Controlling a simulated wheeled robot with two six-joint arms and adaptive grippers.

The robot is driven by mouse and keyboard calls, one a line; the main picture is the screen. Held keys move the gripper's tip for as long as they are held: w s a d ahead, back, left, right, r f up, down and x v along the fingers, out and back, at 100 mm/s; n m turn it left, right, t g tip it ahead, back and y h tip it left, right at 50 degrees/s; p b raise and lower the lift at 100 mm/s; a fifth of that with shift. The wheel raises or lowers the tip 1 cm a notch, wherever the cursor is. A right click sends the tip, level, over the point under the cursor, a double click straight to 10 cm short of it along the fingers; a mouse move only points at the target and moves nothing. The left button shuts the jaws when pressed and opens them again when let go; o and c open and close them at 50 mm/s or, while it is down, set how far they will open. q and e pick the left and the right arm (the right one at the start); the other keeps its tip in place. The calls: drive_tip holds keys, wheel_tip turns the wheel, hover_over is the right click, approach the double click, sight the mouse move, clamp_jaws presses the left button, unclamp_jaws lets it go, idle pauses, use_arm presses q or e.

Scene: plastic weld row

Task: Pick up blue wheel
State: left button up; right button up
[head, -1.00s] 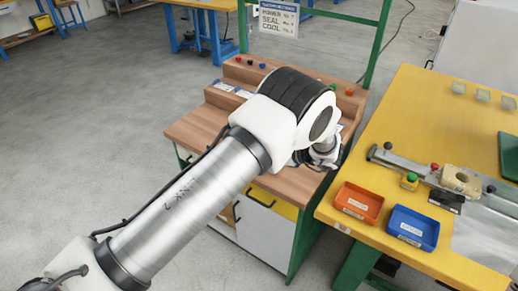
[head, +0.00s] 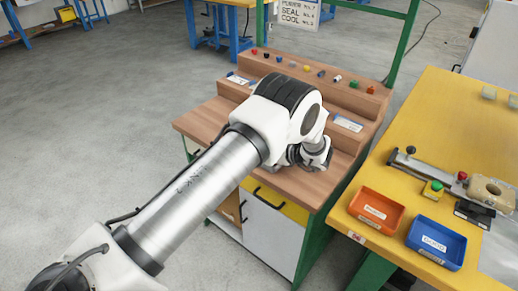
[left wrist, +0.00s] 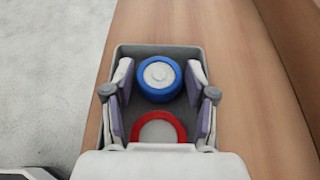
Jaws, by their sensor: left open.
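The blue wheel (left wrist: 146,93), with a pale hub, lies in the far part of a small grey tray (left wrist: 155,48) in the left wrist view. A red ring-shaped wheel (left wrist: 180,126) lies nearer in the same tray, partly covered by the gripper body. My left gripper (left wrist: 161,82) is open and empty, its two fingers on either side of the blue wheel with gaps visible. Whether the fingertips are level with the wheel or above it cannot be told. In the head view my arm hides the tray and the gripper's tips. My right gripper is not in view.
The tray sits on a wooden bench (head: 200,122) with a raised step behind it and small coloured items on top. At right, a yellow table (head: 455,115) holds an orange bin (head: 376,229), a blue bin (head: 410,240) and a clamp fixture. Green posts rise behind the bench.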

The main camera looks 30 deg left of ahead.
use_arm(q)
drive_tip(key=shift+s, duration=0.1)
drive_tip(key=c, duration=0.8)
drive_tip(key=shift+o, duration=0.2)
drive_tip(key=shift+r, duration=0.1)
